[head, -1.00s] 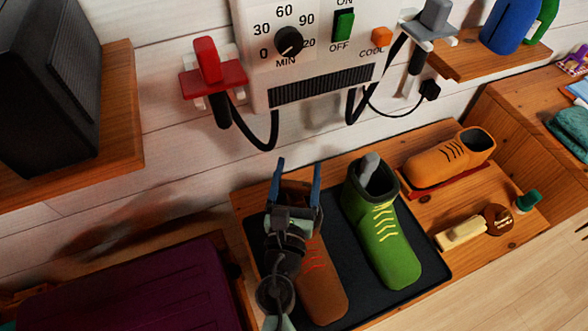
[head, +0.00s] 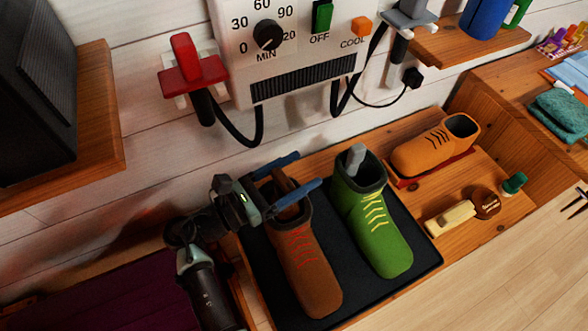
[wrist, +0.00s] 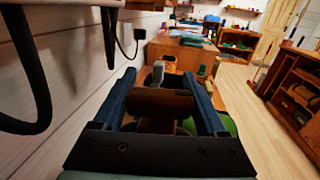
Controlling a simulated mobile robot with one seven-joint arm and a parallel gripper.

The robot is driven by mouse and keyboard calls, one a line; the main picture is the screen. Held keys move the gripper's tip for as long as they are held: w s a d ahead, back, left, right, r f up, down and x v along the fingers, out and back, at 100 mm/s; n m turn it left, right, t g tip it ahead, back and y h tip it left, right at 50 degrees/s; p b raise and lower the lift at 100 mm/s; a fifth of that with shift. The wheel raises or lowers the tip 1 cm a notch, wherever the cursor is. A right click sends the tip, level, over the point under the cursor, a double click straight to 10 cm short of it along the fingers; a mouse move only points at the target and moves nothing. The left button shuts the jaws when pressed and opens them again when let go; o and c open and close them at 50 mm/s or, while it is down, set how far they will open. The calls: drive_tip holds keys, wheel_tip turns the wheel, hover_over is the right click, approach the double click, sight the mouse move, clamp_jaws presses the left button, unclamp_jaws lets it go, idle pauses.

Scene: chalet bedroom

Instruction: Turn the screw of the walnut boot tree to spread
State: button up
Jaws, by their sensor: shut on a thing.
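The brown boot (head: 308,265) with red laces stands on the black mat (head: 352,308). The walnut boot tree (head: 281,184) shows as a brown wooden piece at its opening; its screw is not clearly visible. My gripper (head: 308,169) reaches in from the left over the boot opening, its blue fingers on either side of the wooden piece and shut on it. In the wrist view the brown wooden piece (wrist: 160,103) lies across between the fingers. How deep the tree sits in the boot is hidden.
Close on the right stands a green boot (head: 383,245) with a grey piece (head: 356,156) in its top. An orange shoe (head: 430,148), a brush (head: 451,218) and a brown tin (head: 487,204) lie further right. A dryer panel (head: 290,55) with hanging cables is on the wall behind.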

drive_tip(key=shift+s+d+m+g+h, duration=0.15)
drive_tip(key=shift+m+g+h, duration=0.35)
drive_tip(key=shift+m+g, duration=0.3)
drive_tip(key=shift+g, duration=0.4)
drive_tip(key=o, duration=1.3)
drive_tip(key=b+v, duration=0.1)
drive_tip(key=v, duration=1.2)
drive_tip(key=shift+f+b, duration=0.2)
drive_tip(key=shift+b, duration=0.15)
drive_tip(key=shift+s, duration=0.1)
